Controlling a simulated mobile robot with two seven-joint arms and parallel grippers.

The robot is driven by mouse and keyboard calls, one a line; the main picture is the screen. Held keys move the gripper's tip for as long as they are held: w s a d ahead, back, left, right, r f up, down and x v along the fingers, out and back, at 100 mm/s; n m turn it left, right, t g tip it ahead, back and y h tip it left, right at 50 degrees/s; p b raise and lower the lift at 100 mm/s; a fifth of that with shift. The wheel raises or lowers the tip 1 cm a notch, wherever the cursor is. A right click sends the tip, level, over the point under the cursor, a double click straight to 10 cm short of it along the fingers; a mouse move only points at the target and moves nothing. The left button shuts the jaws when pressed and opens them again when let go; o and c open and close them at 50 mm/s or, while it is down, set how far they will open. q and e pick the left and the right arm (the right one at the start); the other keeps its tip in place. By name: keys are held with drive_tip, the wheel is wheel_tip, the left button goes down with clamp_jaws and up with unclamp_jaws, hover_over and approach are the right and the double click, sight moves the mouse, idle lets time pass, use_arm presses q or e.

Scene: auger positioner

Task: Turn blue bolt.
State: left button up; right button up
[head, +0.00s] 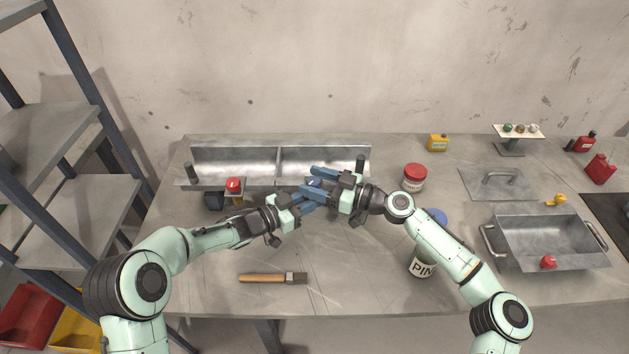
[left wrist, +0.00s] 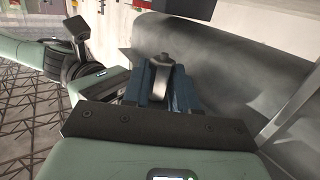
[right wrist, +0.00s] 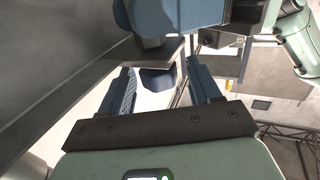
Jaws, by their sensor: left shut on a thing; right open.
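The blue bolt (head: 314,182) shows at the front edge of the metal trough, partly hidden by my grippers. My left gripper (head: 304,198) is just in front. In the left wrist view its fingers (left wrist: 160,82) are shut on a grey metal piece (left wrist: 158,68).
The long divided trough (head: 235,162) stands at the back, with a red bolt (head: 233,184) at its left front. A brush (head: 265,278) lies in front.

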drive_tip(key=shift+w+a, duration=0.1)
drive_tip(key=shift+a, duration=0.05)
drive_tip(key=c, duration=1)
